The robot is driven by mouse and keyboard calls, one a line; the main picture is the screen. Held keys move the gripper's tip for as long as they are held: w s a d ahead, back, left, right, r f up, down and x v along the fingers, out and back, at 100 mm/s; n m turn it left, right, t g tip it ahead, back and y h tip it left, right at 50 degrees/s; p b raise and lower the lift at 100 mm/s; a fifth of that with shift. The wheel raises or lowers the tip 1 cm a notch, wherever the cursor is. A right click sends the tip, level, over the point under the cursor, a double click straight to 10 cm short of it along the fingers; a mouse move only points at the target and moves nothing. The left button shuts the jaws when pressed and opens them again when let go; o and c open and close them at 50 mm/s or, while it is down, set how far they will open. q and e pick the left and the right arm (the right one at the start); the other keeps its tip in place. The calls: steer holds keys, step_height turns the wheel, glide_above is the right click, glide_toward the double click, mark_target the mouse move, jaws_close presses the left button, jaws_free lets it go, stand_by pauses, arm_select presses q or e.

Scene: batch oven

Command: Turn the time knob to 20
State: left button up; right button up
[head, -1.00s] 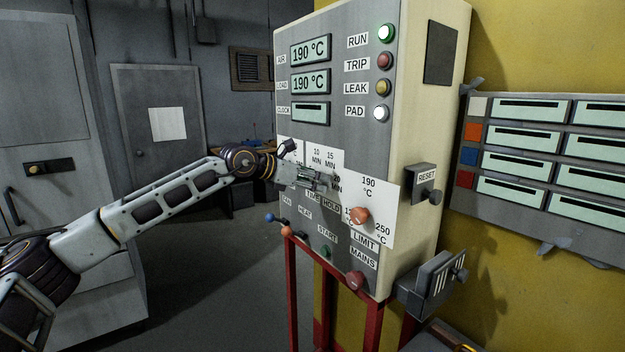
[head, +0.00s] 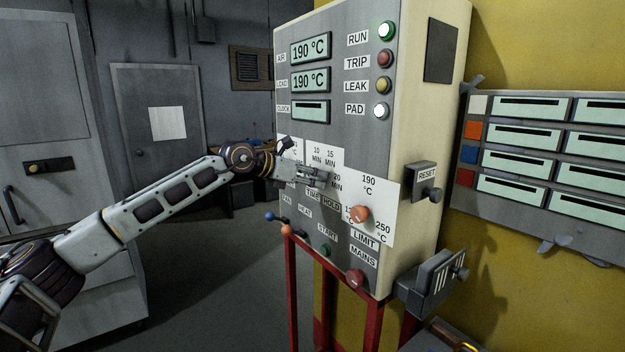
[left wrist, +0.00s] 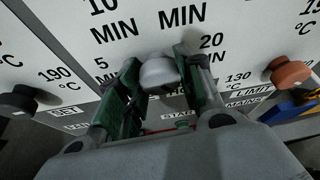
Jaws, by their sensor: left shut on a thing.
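The time knob (left wrist: 160,72) is a light grey round knob on the white dial plate of the control panel. The labels 5, 10, 15 and 20 MIN stand around it. My left gripper (head: 322,178) reaches in from the left at the dial. In the left wrist view its green-padded fingers (left wrist: 158,80) are on both sides of the knob and shut on it. The 20 MIN label (left wrist: 212,48) shows just right of the right finger. In the head view the fingers hide the knob, and I cannot tell where its pointer stands. My right gripper is not in view.
The orange limit knob (head: 359,214) is right of the dial, and a dark knob (left wrist: 18,99) is on its left. The red mains knob (head: 355,278) and green start button (head: 326,249) are below. The reset box (head: 424,182) juts from the panel's right side.

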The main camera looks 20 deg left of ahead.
arm_select(q)
steer(key=shift+f+n+g+h, duration=0.1)
steer(key=shift+n+g+h, duration=0.2)
steer(key=shift+n+h, duration=0.3)
steer(key=shift+n+g+h, duration=0.3)
steer(key=shift+n+h, duration=0.1)
steer(key=shift+n, duration=0.7)
steer(key=n+h+p, duration=0.1)
steer(key=n+h, duration=0.1)
steer(key=n, duration=0.2)
steer(key=shift+a+g+p, duration=0.15)
steer(key=shift+g+p, duration=0.15)
steer(key=shift+h, duration=0.3)
steer(key=o, duration=1)
steer(key=shift+w, duration=0.1)
steer(key=shift+o, duration=0.2)
